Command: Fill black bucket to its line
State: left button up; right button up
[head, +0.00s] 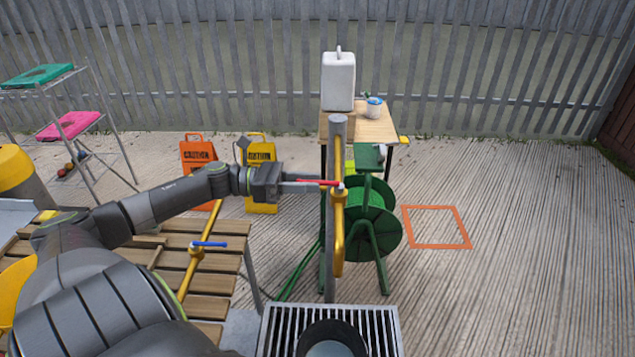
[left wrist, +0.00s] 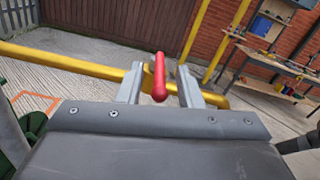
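The black bucket (head: 310,334) stands on a slatted metal grate at the bottom edge of the head view, partly cut off. A pale grey-blue surface shows inside it; I see no line on it. Above the grate, a yellow tap pipe (head: 338,225) on a grey post points its spout downward. Its red lever (head: 318,183) sticks out to the left. My left gripper (head: 318,186) is at this lever. In the left wrist view the red lever (left wrist: 159,82) lies between the two spread fingers, with gaps on both sides. My right gripper is out of view.
A second yellow pipe with a blue lever (head: 210,244) stands by the wooden slatted bench (head: 207,282). A green hose reel (head: 372,215) stands behind the post. A table (head: 375,128) holds a white jug (head: 338,82). Floor around the orange square (head: 437,245) is clear.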

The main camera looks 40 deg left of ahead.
pick_arm(q)
jog(key=shift+x, duration=1.25)
grip_shut()
